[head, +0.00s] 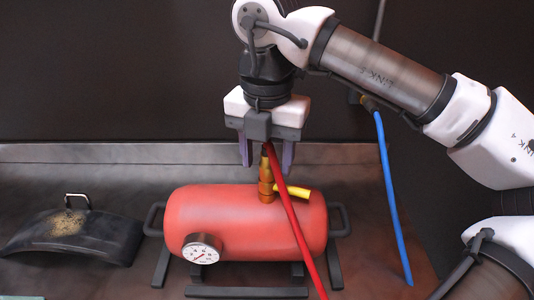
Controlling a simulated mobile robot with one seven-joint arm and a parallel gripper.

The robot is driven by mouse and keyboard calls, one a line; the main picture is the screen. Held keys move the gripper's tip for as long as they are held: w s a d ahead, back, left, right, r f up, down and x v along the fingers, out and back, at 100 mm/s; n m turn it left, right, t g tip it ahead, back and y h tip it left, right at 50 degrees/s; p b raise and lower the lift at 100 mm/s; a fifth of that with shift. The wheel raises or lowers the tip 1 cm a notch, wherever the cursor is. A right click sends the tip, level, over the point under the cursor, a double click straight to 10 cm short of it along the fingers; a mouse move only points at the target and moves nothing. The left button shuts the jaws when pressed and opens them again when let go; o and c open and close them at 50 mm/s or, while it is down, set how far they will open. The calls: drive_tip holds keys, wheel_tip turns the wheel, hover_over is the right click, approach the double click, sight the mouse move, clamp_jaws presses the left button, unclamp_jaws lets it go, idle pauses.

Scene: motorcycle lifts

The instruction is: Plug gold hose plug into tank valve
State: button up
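The red tank (190,216) lies on its side on the bench, with a brass-coloured valve (266,191) upright on top and a yellow handle (293,191) pointing right. A narrow gold plug (264,163) stands upright in line above the valve and appears to meet it; I cannot tell how deeply it is seated. The red hose (292,217) runs from near the plug's top down across the tank's front. My gripper (267,160) points down over the plug. Its purple fingers are spread either side with visible gaps to the plug. The plug's top is partly hidden.
A pressure gauge (201,249) is on the tank's front left. A dark curved panel (105,238) with a handle lies at the left. A blue hose (390,198) hangs at the right, under my arm. The wall is close behind the bench.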

wheel_tip(320, 180, up, 14)
drive_tip(key=p, duration=0.1)
idle(0.5)
drive_tip(key=shift+s+f, duration=0.1)
drive_tip(key=shift+f, duration=0.1)
